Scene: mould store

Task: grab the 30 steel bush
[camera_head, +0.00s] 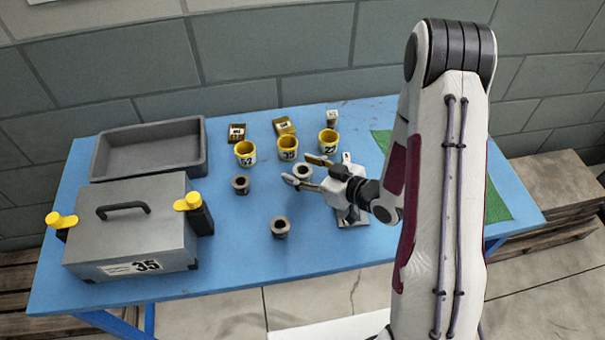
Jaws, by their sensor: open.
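Three dark steel bushes stand on the blue table. One bush (241,185) is at the left, one bush (280,229) is nearer the front, and one bush (302,171) is by my gripper. I cannot read a size on any of them, so I cannot tell which is the 30. My gripper (299,171) is open, reaching in from the right. Its two fingertips appear on either side of the right-hand bush in the picture. I cannot tell whether they are around it or above it.
Yellow numbered cups (246,153), (288,148), (328,141) stand behind the bushes, with small blocks (237,132) behind them. A grey tray (148,127) and a grey box (132,225) marked 35 with yellow-topped clamps fill the left. The blue table's (235,275) front is clear.

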